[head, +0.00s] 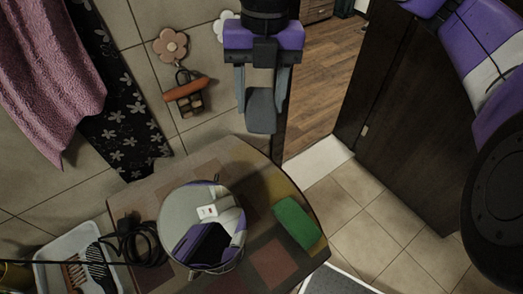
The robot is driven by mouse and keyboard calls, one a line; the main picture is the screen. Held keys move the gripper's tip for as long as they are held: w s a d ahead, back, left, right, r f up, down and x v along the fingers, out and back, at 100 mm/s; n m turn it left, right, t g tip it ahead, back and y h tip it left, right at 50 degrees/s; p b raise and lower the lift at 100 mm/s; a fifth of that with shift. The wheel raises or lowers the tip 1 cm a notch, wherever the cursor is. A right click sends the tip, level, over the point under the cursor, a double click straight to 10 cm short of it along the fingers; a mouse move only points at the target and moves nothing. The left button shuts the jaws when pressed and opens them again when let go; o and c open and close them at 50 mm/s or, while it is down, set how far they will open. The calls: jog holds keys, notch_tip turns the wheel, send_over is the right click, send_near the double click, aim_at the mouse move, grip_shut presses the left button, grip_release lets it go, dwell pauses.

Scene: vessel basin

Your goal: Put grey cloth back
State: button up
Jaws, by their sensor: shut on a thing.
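My gripper (262,95) points down at the top middle of the head view, in front of the tiled wall and above the back edge of the table. It is shut on a grey piece, which looks like the grey cloth (261,112). The cloth hangs between and below the fingers, clear of the table (180,178). Its upper part is hidden by my gripper.
A round mirror (190,215), a green block (297,222) and a black cable (140,240) are on the table. A white tray (48,252) with combs is at lower left. Pink (45,70) and black floral (115,125) towels hang left. A flower hook (171,46) is on the wall. A dark door (405,125) stands right.

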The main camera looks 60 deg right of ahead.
aim_at(261, 173)
jog(key=shift+s+a+n+h, duration=0.15)
jog(key=shift+a+n+h, duration=0.15)
jog(key=shift+n, duration=0.5)
jog(key=shift+d+f, duration=0.15)
jog(key=shift+f, duration=0.1)
notch_tip(261, 173, down, 20)
jog(key=shift+r, duration=0.25)
jog(key=shift+f, duration=0.1)
jog(key=o, duration=0.7)
jog(key=shift+f, duration=0.1)
jog(key=o, duration=0.5)
